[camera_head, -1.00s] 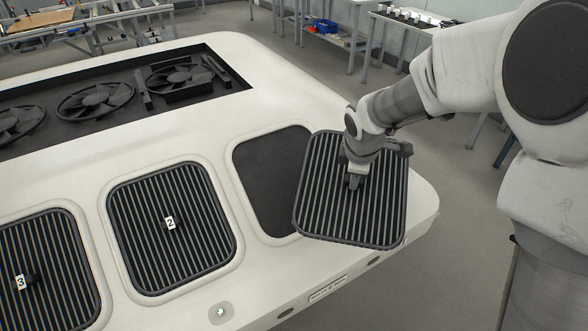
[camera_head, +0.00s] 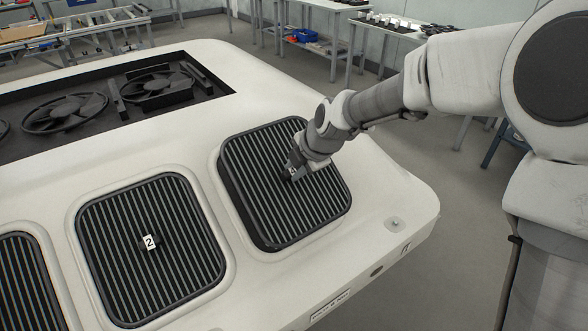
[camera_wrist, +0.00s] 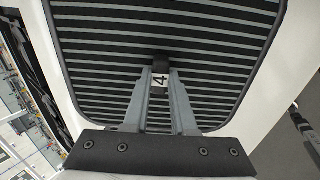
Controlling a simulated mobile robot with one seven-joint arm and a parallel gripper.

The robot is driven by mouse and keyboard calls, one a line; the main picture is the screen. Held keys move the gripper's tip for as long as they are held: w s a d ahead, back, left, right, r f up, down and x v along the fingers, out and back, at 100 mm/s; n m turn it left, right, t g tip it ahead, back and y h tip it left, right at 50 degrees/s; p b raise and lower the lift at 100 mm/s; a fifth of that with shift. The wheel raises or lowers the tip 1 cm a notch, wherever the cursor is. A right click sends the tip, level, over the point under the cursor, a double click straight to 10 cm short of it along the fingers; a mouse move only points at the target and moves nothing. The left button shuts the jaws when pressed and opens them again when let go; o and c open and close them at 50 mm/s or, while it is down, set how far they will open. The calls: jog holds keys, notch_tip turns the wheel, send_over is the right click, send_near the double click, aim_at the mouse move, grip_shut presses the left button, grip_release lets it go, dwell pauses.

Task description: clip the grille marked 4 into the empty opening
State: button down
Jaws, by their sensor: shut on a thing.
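The grille marked 4 (camera_head: 263,168) is a dark, rounded-corner panel with parallel slats. My gripper (camera_head: 292,172) is shut on its central knob. In the wrist view the grille (camera_wrist: 100,55) fills the upper part, and the label 4 shows between the fingers of my gripper (camera_wrist: 160,75). In the head view the grille lies over the opening and covers nearly all of it. Its left edge shows a dark side and stands a little above the white surround (camera_head: 218,215). I cannot tell whether any edge is seated.
The grille marked 2 (camera_head: 150,275) sits in the panel to the left, with another grille (camera_head: 25,290) partly in view beyond it. A dark recess with fans (camera_head: 65,112) lies behind. The white panel (camera_head: 385,190) is clear at the right.

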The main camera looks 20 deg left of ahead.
aim_at(285, 180)
jog(key=shift+b+x, duration=1.05)
jog(key=shift+x, duration=0.25)
jog(key=shift+b+x, duration=0.85)
jog(key=shift+x, duration=0.7)
jog(key=shift+b+x, duration=0.6)
jog(key=shift+x, duration=0.4)
jog(key=c, duration=0.6)
grip_release()
jog(key=shift+c, duration=0.2)
jog(key=p+v, duration=0.5)
jog(key=v, duration=1.2)
jog(key=shift+p, duration=0.35)
jog(key=shift+s+d+r, duration=0.1)
jog(key=shift+s+r, duration=0.05)
